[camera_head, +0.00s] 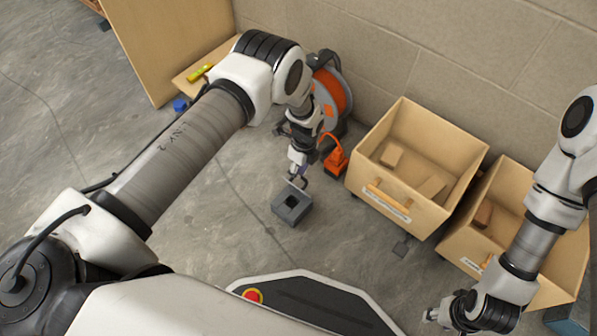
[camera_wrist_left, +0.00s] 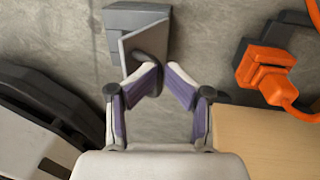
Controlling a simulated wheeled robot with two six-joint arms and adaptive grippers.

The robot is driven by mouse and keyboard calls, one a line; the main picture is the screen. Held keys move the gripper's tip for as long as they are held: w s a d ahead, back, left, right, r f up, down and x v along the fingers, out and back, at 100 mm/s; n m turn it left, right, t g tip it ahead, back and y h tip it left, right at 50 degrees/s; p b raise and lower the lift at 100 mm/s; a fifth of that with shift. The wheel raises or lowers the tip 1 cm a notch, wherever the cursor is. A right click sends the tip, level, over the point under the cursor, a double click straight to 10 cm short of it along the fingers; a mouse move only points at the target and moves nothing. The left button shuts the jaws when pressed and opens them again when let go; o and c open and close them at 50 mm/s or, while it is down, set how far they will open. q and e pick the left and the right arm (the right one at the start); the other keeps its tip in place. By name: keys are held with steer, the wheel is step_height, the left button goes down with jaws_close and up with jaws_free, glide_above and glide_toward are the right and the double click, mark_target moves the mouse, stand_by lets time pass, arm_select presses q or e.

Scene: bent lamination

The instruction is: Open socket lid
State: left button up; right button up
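The grey socket box (camera_head: 292,208) sits on the concrete floor below my left gripper (camera_head: 299,180) in the head view. In the left wrist view the socket (camera_wrist_left: 122,18) is at the top, and its flat grey lid (camera_wrist_left: 135,43) stands tilted up from it. A dark curved piece on the lid lies at the fingertips of my left gripper (camera_wrist_left: 163,76). The fingertips have a narrow gap between them, and the left one overlaps the curved piece; contact is unclear. My right gripper (camera_head: 436,314) is at the lower right, its fingers too small to read.
An orange plug (camera_head: 335,157) lies right of the socket, near an orange cable reel (camera_head: 332,92) by the wall. Two wooden boxes (camera_head: 398,214) (camera_head: 548,292) holding blocks stand to the right. Floor left of the socket is clear.

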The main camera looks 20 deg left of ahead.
arm_select(q)
steer(key=w+d+r+b, duration=0.2)
steer(key=w+r+b, duration=0.1)
steer(key=w+r, duration=0.2)
steer(key=shift+w+d, duration=0.2)
steer(key=shift+w, duration=0.6)
steer(key=shift+r, duration=0.1)
